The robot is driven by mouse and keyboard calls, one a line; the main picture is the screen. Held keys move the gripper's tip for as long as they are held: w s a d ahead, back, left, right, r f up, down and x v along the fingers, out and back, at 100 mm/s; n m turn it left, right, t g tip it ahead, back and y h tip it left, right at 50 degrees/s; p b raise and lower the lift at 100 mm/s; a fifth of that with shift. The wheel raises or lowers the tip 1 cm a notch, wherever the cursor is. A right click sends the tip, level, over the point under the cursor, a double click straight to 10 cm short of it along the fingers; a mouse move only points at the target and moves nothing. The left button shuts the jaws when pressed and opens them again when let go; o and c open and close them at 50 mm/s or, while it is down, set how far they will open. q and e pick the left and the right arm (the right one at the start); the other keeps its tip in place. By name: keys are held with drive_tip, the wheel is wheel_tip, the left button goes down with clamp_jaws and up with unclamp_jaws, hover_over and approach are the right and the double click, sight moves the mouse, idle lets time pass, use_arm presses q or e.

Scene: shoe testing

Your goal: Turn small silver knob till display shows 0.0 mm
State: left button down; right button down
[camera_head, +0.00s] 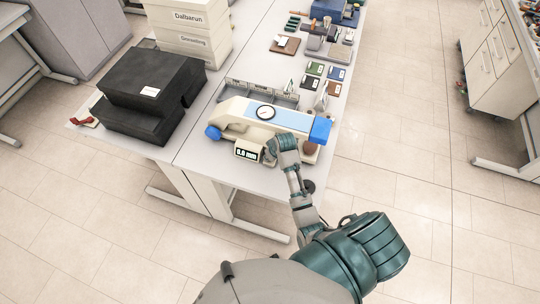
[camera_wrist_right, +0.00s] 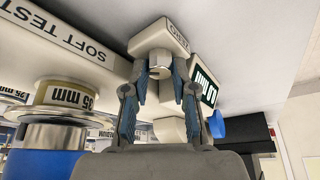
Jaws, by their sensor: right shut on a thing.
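The testing device (camera_head: 235,112) is a long cream machine with a round dial, near the front edge of the table. Its small display (camera_head: 247,154) faces me and appears to read 0.0 mm, though the digits are tiny. The display (camera_wrist_right: 205,88) also shows in the right wrist view, turned and partly hidden. My right gripper (camera_head: 272,150) is at the device's front, right beside the display. In the wrist view, the gripper (camera_wrist_right: 160,78) has its two blue-padded fingers on either side of the small silver knob (camera_wrist_right: 159,66), shut on it. My left gripper is out of view.
A blue knob (camera_head: 213,132) sits at the device's left end and a blue block (camera_head: 320,130) at its right. A black case (camera_head: 150,85) and stacked boxes (camera_head: 190,25) stand left. Small sample blocks (camera_head: 312,82) lie behind.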

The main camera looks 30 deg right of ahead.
drive_tip(key=shift+s+f+n+y, duration=0.15)
drive_tip(key=shift+n+y, duration=0.25)
drive_tip(key=shift+n, duration=0.8)
drive_tip(key=shift+f, duration=0.1)
drive_tip(key=c, duration=1.2)
unclamp_jaws()
drive_tip(key=shift+d+r, duration=0.1)
drive_tip(key=shift+r, duration=0.1)
drive_tip(key=v, duration=1.1)
drive_tip(key=shift+d+r, duration=0.2)
drive_tip(key=shift+r, duration=0.1)
